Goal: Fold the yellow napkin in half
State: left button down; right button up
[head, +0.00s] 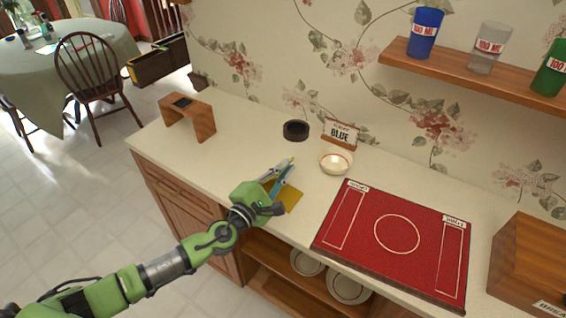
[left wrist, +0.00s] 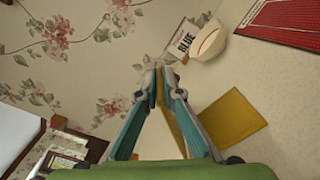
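The yellow napkin (head: 292,197) lies on the cream counter, near its front edge. It also shows in the left wrist view (left wrist: 238,120), to the right of my fingers. My left gripper (head: 284,168) is over the napkin and hides part of it. In the left wrist view the fingertips (left wrist: 158,77) come together, with a yellow strip of napkin between them running back along the right finger. The hold at the tips is small and partly hidden. My right gripper is in neither view.
A white bowl (head: 336,162), a "BLUE" sign (head: 341,133) and a dark round dish (head: 296,130) stand behind the napkin. A red board (head: 375,270) lies to the right, a wooden stand (head: 190,112) to the left. The counter between stand and napkin is clear.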

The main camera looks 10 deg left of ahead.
pick_arm(q)
jog(key=shift+s+d+f, duration=0.2)
jog(key=shift+d+f, duration=0.1)
jog(key=shift+d, duration=0.2)
jog(key=shift+s+d+f, duration=0.15)
jog(key=shift+d+f, duration=0.1)
jog(key=shift+d, duration=0.25)
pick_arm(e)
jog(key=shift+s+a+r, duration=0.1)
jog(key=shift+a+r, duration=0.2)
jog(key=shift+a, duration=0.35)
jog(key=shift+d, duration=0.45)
pick_arm(q)
jog(key=c, duration=2.1)
grip_release()
jog(key=v, duration=1.2)
